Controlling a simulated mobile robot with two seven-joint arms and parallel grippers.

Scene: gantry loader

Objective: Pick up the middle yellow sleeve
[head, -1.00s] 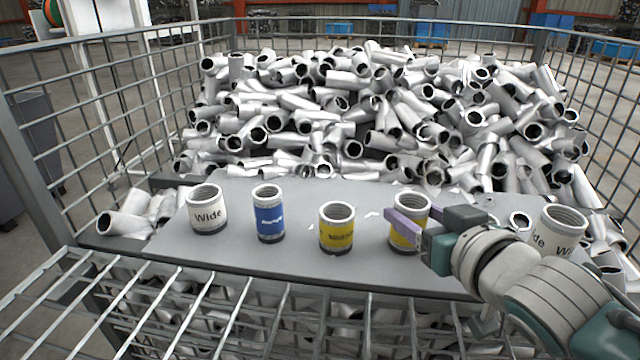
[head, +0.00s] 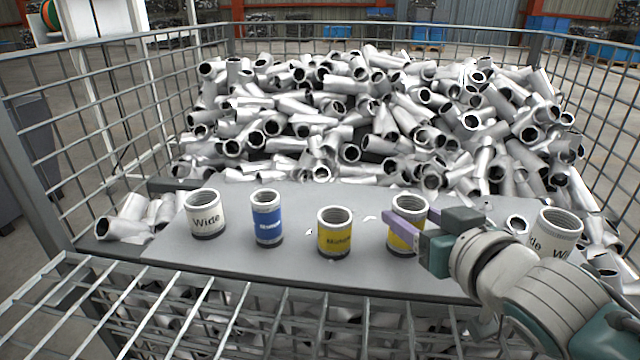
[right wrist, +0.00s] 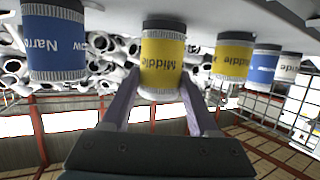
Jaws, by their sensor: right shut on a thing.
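Two yellow sleeves labelled "Middle" stand upright on the grey plate (head: 290,269). One yellow sleeve (head: 335,238) stands free. My right gripper (head: 418,222) is shut on the other yellow sleeve (head: 408,205), to its right, with one lilac finger on each side. In the right wrist view the held yellow sleeve (right wrist: 162,62) is upside down between the fingers (right wrist: 160,95), and the free yellow sleeve (right wrist: 232,57) is beside it. The held sleeve seems to still stand on the plate. My left gripper is not in view.
A white "Wide" sleeve (head: 205,216) and a blue sleeve (head: 267,220) stand at left; another white sleeve (head: 557,232) stands at right. The right wrist view shows a blue "Narrow" sleeve (right wrist: 55,42) close beside the held one. Metal tubes (head: 380,110) heap behind. Cage mesh (head: 240,325) is in front.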

